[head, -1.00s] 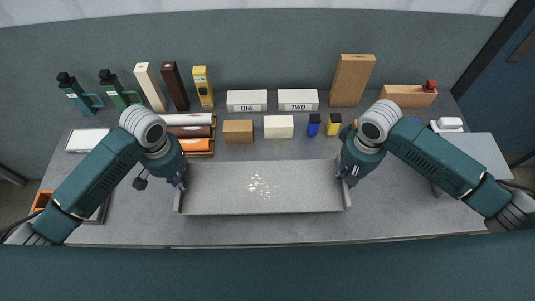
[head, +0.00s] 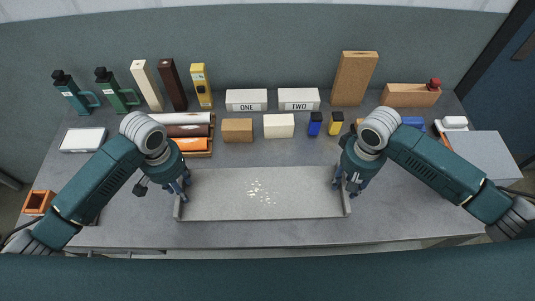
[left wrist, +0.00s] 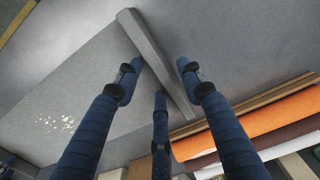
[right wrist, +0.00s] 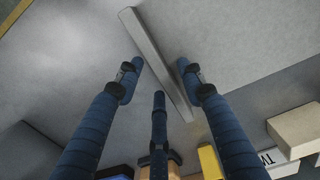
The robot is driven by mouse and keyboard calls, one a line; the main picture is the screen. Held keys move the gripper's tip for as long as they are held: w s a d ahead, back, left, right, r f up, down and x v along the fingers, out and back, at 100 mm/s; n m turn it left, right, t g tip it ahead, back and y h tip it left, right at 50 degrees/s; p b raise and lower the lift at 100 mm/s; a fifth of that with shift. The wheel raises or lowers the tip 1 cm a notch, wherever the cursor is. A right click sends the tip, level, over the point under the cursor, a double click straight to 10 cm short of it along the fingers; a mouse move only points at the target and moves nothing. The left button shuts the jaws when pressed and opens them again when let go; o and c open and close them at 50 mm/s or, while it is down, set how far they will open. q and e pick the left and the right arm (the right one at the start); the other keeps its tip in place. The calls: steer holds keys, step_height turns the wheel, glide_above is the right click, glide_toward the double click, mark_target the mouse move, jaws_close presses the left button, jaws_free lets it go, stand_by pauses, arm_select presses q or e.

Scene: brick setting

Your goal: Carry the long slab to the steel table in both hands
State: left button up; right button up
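The long slab (head: 310,192) is a pale grey, speckled board with a raised lip at each short end and white flecks in its middle. It lies flat on the grey table (head: 400,220), near the front. My left gripper (head: 181,190) is above its left end; in the left wrist view the open fingers (left wrist: 158,75) stand either side of the end lip (left wrist: 150,50), with gaps. My right gripper (head: 346,186) is above the right end; its open fingers (right wrist: 158,75) likewise straddle that lip (right wrist: 150,50). The lower fingers partly hide the lips.
Behind the slab stand a brown block (head: 237,130), a cream block (head: 279,126), labelled boxes (head: 246,100) and a tall cork block (head: 354,80). A rack of rolls (head: 195,145) is near my left gripper. A grey box (head: 483,155) stands right. The table's front strip is clear.

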arm_select(q)
steer(key=shift+r, duration=0.1)
arm_select(e)
steer(key=shift+r, duration=0.35)
arm_select(q)
step_height(320, 180, up, 12)
arm_select(e)
step_height(320, 180, up, 11)
steer(key=shift+r, duration=0.15)
stand_by(0.7)
